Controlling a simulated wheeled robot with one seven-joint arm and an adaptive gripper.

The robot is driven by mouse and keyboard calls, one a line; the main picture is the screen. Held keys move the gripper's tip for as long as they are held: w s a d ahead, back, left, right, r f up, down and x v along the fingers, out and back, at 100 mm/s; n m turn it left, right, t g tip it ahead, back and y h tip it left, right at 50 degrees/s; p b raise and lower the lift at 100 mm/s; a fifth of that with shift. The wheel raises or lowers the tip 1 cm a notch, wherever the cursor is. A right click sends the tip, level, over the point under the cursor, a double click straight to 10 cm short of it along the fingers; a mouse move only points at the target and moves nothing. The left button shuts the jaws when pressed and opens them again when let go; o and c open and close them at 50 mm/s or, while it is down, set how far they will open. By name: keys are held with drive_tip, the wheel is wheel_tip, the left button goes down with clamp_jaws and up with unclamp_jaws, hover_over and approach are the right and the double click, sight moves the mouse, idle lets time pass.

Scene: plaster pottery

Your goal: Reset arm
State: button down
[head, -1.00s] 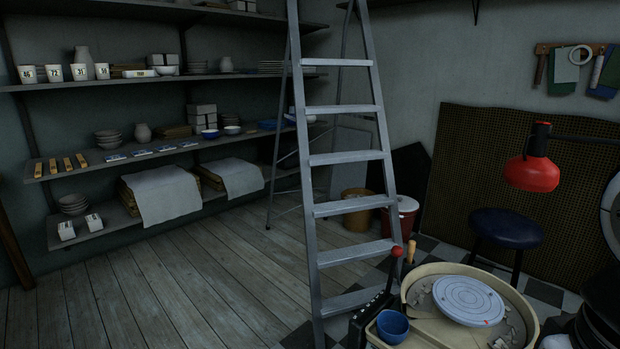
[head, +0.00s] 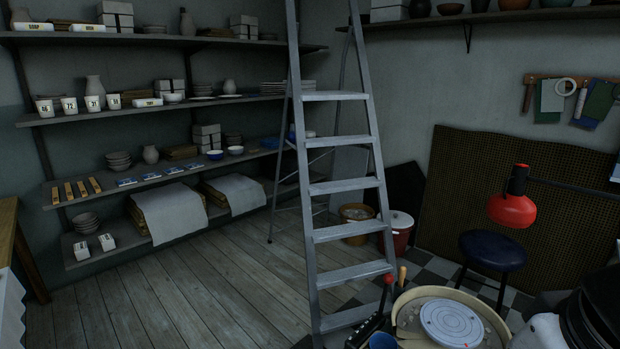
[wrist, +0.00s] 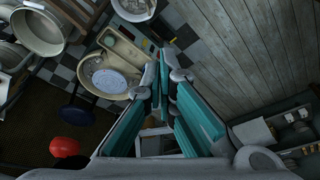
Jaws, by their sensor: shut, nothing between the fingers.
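My gripper (wrist: 168,82) shows in the wrist view with teal finger pads. Its fingers are shut with nothing held between them. It hangs in the air above the floor, with the pottery wheel (wrist: 110,80) below and to its left in that view. In the head view the fingers are not visible; only dark and white parts of my arm show at the lower right.
A grey stepladder (head: 345,187) stands mid-view in the head view. Behind it are shelves of pottery (head: 165,110). The pottery wheel (head: 452,322), a blue stool (head: 492,250) and a red lamp (head: 511,210) are on the right. Plank floor (head: 190,295) at left is clear.

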wheel_tip(320, 180, up, 7)
drive_tip(key=s+t+p, duration=0.1)
drive_tip(key=p, duration=0.4)
drive_tip(key=shift+r, duration=0.2)
drive_tip(key=shift+s, duration=0.1)
